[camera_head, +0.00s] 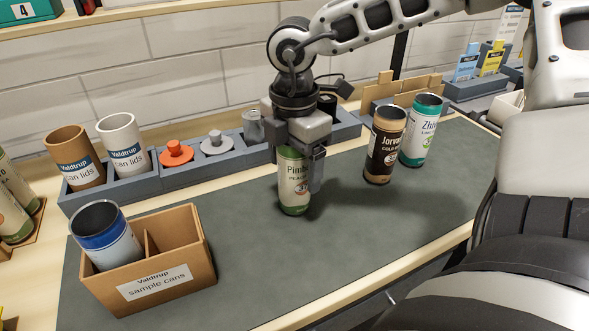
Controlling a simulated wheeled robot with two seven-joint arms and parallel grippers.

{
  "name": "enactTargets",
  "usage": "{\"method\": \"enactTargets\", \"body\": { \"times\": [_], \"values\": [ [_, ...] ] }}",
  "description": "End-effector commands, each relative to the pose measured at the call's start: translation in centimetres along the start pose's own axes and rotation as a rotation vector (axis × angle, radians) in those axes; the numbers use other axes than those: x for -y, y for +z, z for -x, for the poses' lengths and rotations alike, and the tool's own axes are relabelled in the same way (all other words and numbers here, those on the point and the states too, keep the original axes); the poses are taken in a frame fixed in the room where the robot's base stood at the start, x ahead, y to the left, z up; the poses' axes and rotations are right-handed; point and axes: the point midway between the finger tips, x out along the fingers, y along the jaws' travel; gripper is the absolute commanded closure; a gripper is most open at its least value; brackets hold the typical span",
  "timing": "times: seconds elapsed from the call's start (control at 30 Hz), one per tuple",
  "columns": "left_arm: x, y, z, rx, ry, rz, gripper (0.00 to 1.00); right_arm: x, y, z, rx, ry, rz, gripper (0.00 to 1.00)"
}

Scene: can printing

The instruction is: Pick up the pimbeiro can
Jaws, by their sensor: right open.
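The pimbeiro can (293,190), cream with a green top and a label reading "Pimb...", stands upright on the dark mat. My right gripper (301,168) comes down over it from above, with its fingers around the can's upper part. The jaws are open, and I cannot tell whether a finger touches the can. The gripper hides the can's top. My left gripper is not in view.
A brown can (384,147) and a white-green can (421,131) stand to the right. A cardboard box (193,262) labelled sample cans holds a blue-white can (105,236) at front left. A grey tray (186,177) runs behind. The mat (345,235) is clear in front.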

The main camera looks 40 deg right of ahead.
Motion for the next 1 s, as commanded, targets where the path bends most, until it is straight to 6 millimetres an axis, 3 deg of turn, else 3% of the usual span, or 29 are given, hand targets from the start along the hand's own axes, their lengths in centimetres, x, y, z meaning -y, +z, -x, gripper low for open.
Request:
{"method": "enactTargets", "body": {
  "times": [0.13,0.17,0.3,0.33,0.77,0.87,1.0],
  "values": [
    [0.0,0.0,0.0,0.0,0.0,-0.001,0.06,0.0,0.0,0.0,0.0,0.001,0.0,0.23],
    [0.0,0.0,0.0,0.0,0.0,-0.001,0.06,0.0,0.0,0.0,0.0,0.001,0.0,0.28],
    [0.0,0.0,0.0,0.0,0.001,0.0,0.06,0.0,0.0,0.0,0.0,0.001,0.0,0.67],
    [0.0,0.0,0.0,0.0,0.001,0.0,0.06,0.0,0.0,0.0,0.0,0.001,0.0,0.7],
    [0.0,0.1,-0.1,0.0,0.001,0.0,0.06,-0.1,0.0,0.8,0.002,0.004,0.0,0.7],
    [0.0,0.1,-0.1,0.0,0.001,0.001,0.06,-0.1,0.0,2.0,0.002,0.006,-0.001,0.7],
    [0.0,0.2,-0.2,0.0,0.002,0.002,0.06,-0.2,0.0,5.0,0.003,0.01,-0.001,0.7]
  ]
}}
